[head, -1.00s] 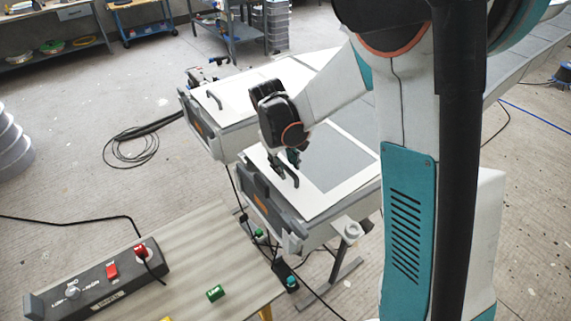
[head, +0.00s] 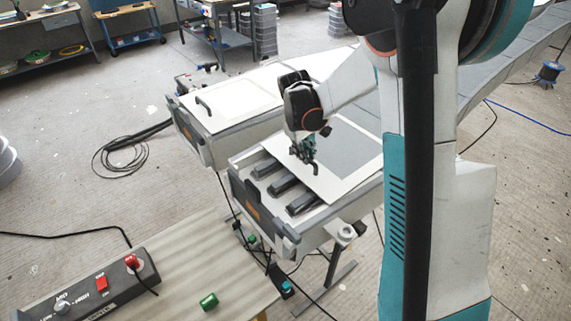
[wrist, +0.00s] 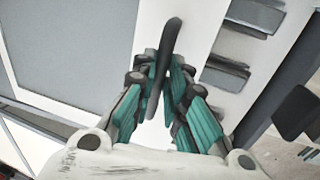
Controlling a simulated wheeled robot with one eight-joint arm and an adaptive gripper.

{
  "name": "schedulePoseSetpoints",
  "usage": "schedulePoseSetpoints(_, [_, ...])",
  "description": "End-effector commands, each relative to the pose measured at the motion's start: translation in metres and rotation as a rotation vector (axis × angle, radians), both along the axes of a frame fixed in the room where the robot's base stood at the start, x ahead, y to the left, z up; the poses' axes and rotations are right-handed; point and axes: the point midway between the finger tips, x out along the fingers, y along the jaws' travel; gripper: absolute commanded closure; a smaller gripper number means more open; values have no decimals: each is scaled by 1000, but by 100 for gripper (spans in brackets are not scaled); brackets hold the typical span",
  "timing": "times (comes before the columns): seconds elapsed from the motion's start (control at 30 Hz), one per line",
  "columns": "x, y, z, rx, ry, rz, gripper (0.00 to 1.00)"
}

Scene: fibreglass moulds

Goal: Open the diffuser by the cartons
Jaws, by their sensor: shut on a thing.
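The nearer diffuser (head: 325,189) is a flat white panel with a grey middle, on a white housing. It is drawn partly back, and several dark grey bars (head: 282,187) show in the opening at its front. They also show in the wrist view (wrist: 225,77). My gripper (head: 304,152) is shut on the panel's black handle (head: 315,168). The wrist view shows the handle (wrist: 169,42) upright between the teal fingers. A second diffuser (head: 235,101) with its own black handle (head: 203,104) lies flat and closed to the left. I cannot make out cartons.
A wooden table (head: 190,270) with a control box (head: 90,290) and a green block (head: 208,300) stands at the front left. Coiled cable (head: 120,158) lies on the floor. Stacked grey bins (head: 265,30) and workbenches stand behind.

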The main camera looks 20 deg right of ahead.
Motion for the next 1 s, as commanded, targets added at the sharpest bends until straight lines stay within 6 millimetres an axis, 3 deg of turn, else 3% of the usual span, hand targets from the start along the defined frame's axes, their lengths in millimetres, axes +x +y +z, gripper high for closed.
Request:
schedulePoseSetpoints(0.03, [6, -21, -1, -1, -1, -7, 100])
schedulePoseSetpoints(0.2, [24, -77, 0, -1, -1, -6, 100])
schedulePoseSetpoints(0.5, [50, -155, 0, -1, 0, -4, 100])
schedulePoseSetpoints(0.7, [60, -184, 0, -1, 0, -2, 100])
schedulePoseSetpoints(1.0, [64, -197, 0, -1, 0, -1, 100])
